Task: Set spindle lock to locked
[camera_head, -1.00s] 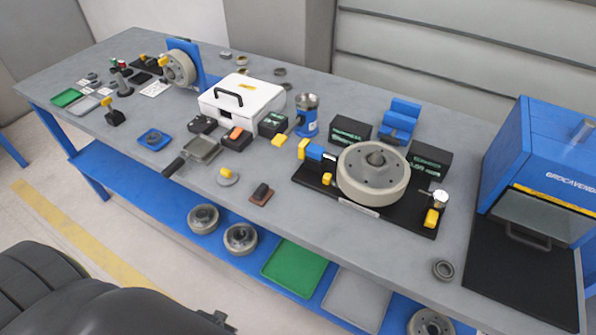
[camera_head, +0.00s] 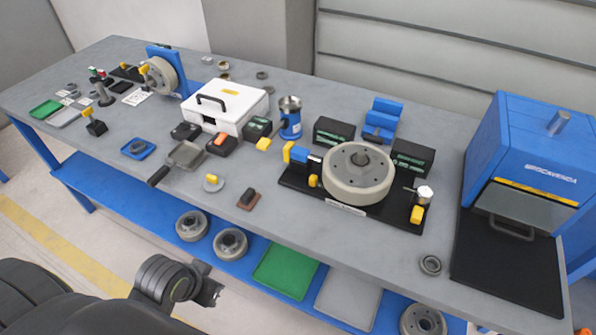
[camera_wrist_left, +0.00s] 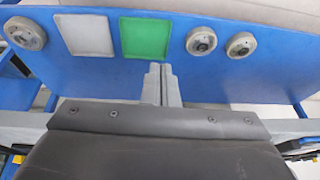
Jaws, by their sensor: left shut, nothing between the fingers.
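A grey wheel (camera_head: 358,172) lies flat on a black base plate (camera_head: 400,216) near the middle of the bench. A blue block with a yellow handle (camera_head: 290,153) touches its left side, and a yellow-tipped knob (camera_head: 417,214) stands at its right. A second wheel (camera_head: 158,76) stands upright on a blue stand at the far left, with a small yellow part beside it. I cannot tell which part is the spindle lock or its setting. My left gripper (camera_head: 212,292) is low in front of the bench; its fingers (camera_wrist_left: 160,84) are shut and empty. My right gripper is out of view.
A white case (camera_head: 240,104), a blue cup-like holder (camera_head: 291,122) and dark boxes (camera_head: 333,132) stand on the bench (camera_head: 330,225). A blue cabinet (camera_head: 530,150) is at the right. The lower shelf holds a green tray (camera_head: 287,268), a grey tray (camera_head: 348,300) and wheels.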

